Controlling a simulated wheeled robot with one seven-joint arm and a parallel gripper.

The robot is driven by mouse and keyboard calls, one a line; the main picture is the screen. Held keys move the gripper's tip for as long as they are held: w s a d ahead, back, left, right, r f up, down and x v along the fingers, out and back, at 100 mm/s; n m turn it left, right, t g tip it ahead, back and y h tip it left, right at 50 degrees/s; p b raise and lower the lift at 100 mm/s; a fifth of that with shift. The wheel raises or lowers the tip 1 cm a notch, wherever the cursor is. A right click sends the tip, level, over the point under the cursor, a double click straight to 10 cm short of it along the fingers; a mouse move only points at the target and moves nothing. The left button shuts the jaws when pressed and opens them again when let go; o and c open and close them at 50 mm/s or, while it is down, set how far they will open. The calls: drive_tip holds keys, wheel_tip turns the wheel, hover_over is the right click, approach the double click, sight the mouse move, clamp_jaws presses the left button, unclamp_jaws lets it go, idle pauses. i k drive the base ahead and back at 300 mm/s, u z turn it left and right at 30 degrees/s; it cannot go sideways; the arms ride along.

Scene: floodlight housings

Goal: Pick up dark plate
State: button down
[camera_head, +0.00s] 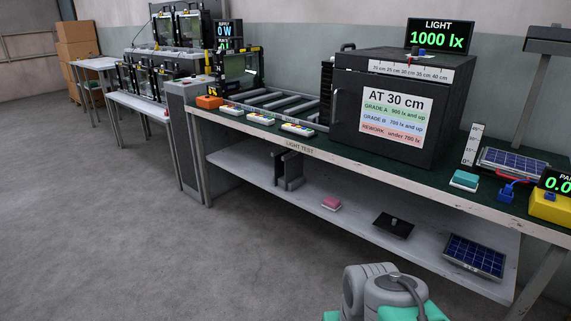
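The dark plate (394,225) lies flat on the grey lower shelf (285,201) of the light test bench. It is black and roughly square, with a small light knob standing up near its middle. A pink block (331,204) lies to its left, and a blue solar panel (474,256) lies to its right; both are apart from it. Grey and teal links of my own arm show at the bottom edge, in front of the shelf. My gripper's fingers are not in view.
The green bench top (440,178) overhangs the shelf from above. On it stand a black light box (387,105), a small solar panel (513,161) and a teal block (465,180). Dark upright brackets (289,170) stand on the shelf's left part. Grey floor (150,250) is clear at left.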

sight(280, 165)
drive_tip(key=u, duration=0.05)
drive_tip(key=i, duration=0.25)
drive_tip(key=u, duration=0.75)
drive_tip(key=i, duration=2.15)
drive_tip(key=u, duration=0.4)
drive_tip(key=i, duration=0.5)
